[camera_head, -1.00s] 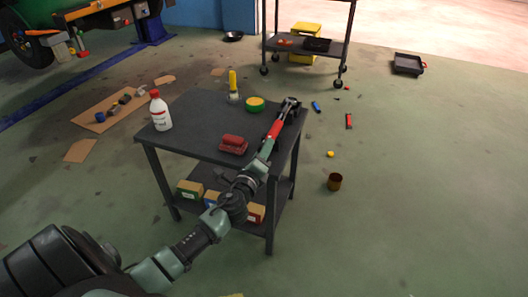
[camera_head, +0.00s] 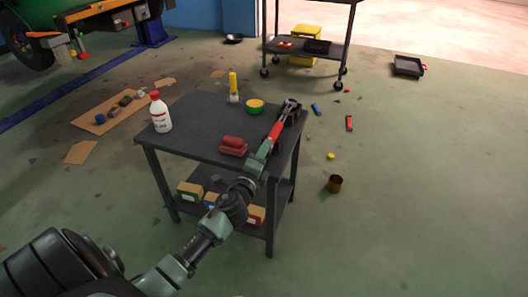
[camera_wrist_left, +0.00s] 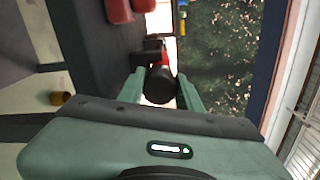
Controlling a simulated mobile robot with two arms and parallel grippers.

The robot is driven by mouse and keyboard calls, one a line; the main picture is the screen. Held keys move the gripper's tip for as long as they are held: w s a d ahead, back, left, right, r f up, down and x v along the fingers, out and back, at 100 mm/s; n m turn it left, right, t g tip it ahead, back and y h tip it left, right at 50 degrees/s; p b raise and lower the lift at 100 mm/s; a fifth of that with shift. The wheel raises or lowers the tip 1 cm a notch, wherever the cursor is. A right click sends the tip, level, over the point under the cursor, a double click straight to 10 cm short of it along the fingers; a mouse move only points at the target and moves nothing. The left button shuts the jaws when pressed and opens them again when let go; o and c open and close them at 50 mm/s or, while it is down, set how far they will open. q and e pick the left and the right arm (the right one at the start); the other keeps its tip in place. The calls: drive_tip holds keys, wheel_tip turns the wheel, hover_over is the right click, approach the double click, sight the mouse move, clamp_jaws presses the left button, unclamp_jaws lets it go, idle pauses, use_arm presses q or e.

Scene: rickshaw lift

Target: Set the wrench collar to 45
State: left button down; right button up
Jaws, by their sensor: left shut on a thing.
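The red wrench (camera_head: 276,130) lies at the right side of the dark worktable (camera_head: 200,127), its dark head near the table's right edge. My left gripper (camera_head: 266,149) is at the wrench's near end. In the left wrist view, the left gripper (camera_wrist_left: 161,92) has its two green fingers on either side of a dark round handle end (camera_wrist_left: 160,85), and it is shut on it. A bit of red shows beyond that end. Scale marks on the collar are too small to read. My right gripper is in neither view.
A red block-like object (camera_head: 233,146), a white bottle (camera_head: 160,112), a yellow-topped tool (camera_head: 233,90) and a green-yellow round object (camera_head: 255,106) stand on the table. Boxes (camera_head: 189,192) sit on the lower shelf. A brown can (camera_head: 334,184) stands on the floor at right.

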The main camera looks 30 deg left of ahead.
use_arm(q)
drive_tip(key=c, duration=1)
unclamp_jaws()
drive_tip(key=shift+o, duration=0.2)
drive_tip(key=m, duration=0.3)
drive_tip(key=shift+r+m+p, duration=0.1)
drive_tip(key=shift+m+p, duration=0.2)
drive_tip(key=m+p, duration=0.1)
drive_tip(key=m, duration=0.1)
drive_tip(key=m+p, duration=0.1)
drive_tip(key=m, duration=0.2)
drive_tip(key=m+p, duration=0.1)
drive_tip(key=m, duration=0.2)
drive_tip(key=shift+r, duration=0.25)
drive_tip(key=v, duration=0.8)
drive_tip(key=s+f+n+g+p, duration=0.5)
drive_tip(key=s+f, duration=0.4)
drive_tip(key=f, duration=0.3)
drive_tip(key=s+f+n+g+h+p, duration=0.1)
drive_tip(key=s+f+n+g+p, duration=0.4)
drive_tip(key=f, duration=0.7)
drive_tip(key=s+n+p, duration=0.2)
drive_tip(key=s+n, duration=0.1)
drive_tip(key=n, duration=0.1)
drive_tip(key=shift+s+d+f+n, duration=0.25)
drive_tip(key=shift+s+d+n, duration=0.05)
drive_tip(key=shift+s+d, duration=0.1)
